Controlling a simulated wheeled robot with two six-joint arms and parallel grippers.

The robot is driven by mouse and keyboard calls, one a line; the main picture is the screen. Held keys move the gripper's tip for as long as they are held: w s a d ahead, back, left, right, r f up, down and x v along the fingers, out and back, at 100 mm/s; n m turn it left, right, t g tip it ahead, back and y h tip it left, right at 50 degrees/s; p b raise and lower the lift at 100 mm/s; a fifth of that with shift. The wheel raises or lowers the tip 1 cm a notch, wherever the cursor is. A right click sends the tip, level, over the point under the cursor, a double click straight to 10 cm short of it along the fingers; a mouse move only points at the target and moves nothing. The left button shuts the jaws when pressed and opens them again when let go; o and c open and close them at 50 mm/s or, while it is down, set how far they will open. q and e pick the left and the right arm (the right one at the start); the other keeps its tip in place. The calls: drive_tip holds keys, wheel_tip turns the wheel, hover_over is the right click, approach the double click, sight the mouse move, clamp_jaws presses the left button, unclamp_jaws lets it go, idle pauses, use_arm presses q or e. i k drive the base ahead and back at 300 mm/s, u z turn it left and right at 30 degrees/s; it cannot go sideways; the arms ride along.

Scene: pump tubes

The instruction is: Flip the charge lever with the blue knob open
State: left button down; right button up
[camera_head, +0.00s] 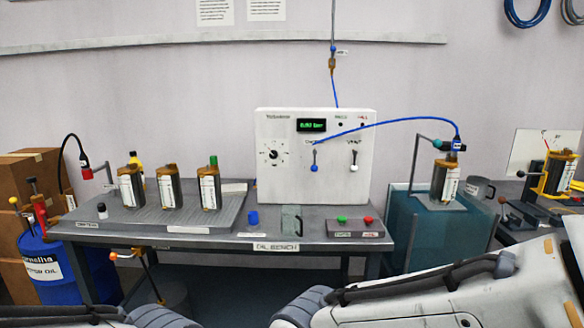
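The charge lever (314,156) is on the front of the white panel box (284,190) at the back of the bench. Its blue knob (314,168) points down, below the pivot. To its right, a similar lever with a white knob (354,167) also hangs down. A small green display (312,125) is lit above the levers; its digits are hard to read. Only links of my two arms show along the bottom edge. Neither gripper is in view.
Several brown-and-grey canisters (169,189) stand on a grey tray (150,216) at left. A blue hose (385,123) arcs right towards a canister over a teal tank (430,235).

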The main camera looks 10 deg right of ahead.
sight(314, 168)
drive_tip(key=z, duration=0.35)
drive_tip(key=i, duration=0.9)
drive_tip(key=z, duration=0.6)
